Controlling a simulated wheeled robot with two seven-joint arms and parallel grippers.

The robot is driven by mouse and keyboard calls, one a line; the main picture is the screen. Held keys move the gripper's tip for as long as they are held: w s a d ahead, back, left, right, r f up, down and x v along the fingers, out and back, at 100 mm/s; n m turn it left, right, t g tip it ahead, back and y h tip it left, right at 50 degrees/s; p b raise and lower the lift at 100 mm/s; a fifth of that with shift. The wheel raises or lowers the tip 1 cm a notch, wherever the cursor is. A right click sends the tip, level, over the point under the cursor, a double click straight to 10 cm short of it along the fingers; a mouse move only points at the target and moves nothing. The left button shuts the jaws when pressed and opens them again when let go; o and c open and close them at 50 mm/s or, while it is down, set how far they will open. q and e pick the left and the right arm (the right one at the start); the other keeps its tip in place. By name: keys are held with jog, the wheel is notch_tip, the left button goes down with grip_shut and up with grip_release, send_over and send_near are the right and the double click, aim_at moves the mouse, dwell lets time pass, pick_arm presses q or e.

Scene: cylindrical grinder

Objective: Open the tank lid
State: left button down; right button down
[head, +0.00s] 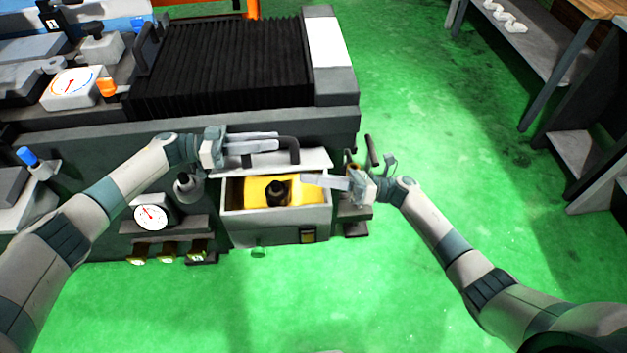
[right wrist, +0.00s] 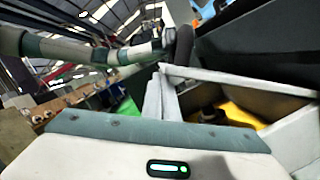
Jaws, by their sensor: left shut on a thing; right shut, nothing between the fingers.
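The tank (head: 275,226) is a light grey box at the machine's front, and its top is uncovered. Inside are a yellow part (head: 258,192) and a black knob-like piece (head: 277,190). The pale lid (head: 316,160) is raised at the tank's back edge, with a dark bent handle (head: 293,148) on it. My left gripper (head: 276,142) is shut on the handle. My right gripper (head: 306,180) is shut and empty, over the right part of the opening. The right wrist view shows the tank's yellow inside (right wrist: 240,115) and the lid's edge (right wrist: 240,82).
The grinder with black bellows (head: 225,70) stands behind the tank. A gauge (head: 151,216) is left of the tank, and small fittings (head: 355,212) are right of it. Green floor (head: 430,110) is open to the right, up to a grey bench (head: 535,60).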

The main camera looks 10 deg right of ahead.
pick_arm(q)
jog(key=shift+f, duration=0.15)
jog(key=shift+f, duration=0.1)
pick_arm(e)
jog(key=shift+w+r, duration=0.45)
jog(key=shift+r, duration=0.15)
pick_arm(q)
jog(key=c, duration=1.6)
grip_release()
jog(key=shift+o, duration=0.2)
jog(key=shift+a, duration=0.4)
jog(key=a, duration=1.1)
jog(key=shift+a, duration=0.15)
pick_arm(e)
jog(key=shift+s+f, duration=0.1)
